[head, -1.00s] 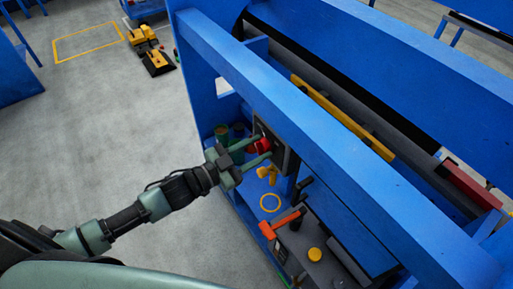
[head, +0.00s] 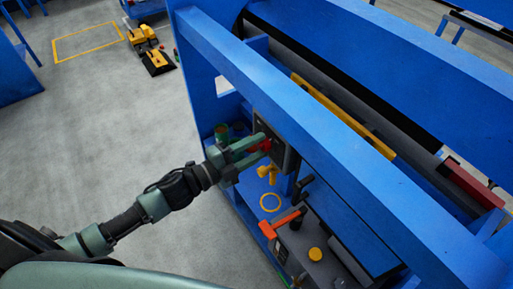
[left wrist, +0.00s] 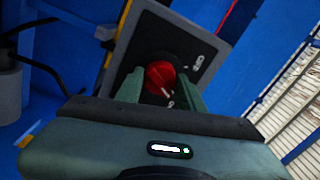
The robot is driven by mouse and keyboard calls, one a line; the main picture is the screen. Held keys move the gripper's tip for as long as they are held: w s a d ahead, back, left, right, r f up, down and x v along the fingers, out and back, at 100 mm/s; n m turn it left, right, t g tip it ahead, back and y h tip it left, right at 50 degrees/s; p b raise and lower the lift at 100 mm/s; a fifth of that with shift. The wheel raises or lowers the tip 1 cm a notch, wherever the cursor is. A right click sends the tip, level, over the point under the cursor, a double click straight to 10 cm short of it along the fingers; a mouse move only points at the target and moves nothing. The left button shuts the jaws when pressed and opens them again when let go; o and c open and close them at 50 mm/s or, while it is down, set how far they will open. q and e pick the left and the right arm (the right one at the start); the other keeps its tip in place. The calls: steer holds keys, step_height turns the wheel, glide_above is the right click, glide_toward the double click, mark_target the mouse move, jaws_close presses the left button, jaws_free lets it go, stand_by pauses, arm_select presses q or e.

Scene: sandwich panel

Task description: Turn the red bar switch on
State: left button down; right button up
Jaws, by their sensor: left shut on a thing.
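The red bar switch (left wrist: 160,78) sits on a dark grey square panel (left wrist: 190,30) with white markings. It shows as a small red patch in the head view (head: 266,145), partly hidden by my fingers. My left gripper (head: 258,147) reaches the panel from the left. In the left wrist view its two green fingers (left wrist: 158,92) stand on either side of the red knob, shut on it. The knob's bar looks tilted in that view. My right gripper is not in view.
The panel is mounted on a blue frame (head: 330,120) with a long beam above. Below it are a yellow handle (head: 267,173), an orange-red hammer-like tool (head: 280,224) and a yellow button (head: 314,254). Open grey floor (head: 90,120) lies to the left.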

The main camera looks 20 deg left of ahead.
arm_select(q)
steer(key=shift+m+b, duration=0.35)
steer(key=shift+m, duration=1.25)
steer(key=c, duration=0.9)
jaws_free()
steer(key=shift+s+a+f, duration=0.15)
steer(key=shift+s+a, duration=0.05)
steer(key=shift+s, duration=0.05)
steer(key=shift+b+v, duration=1.1)
steer(key=shift+v, duration=2.55)
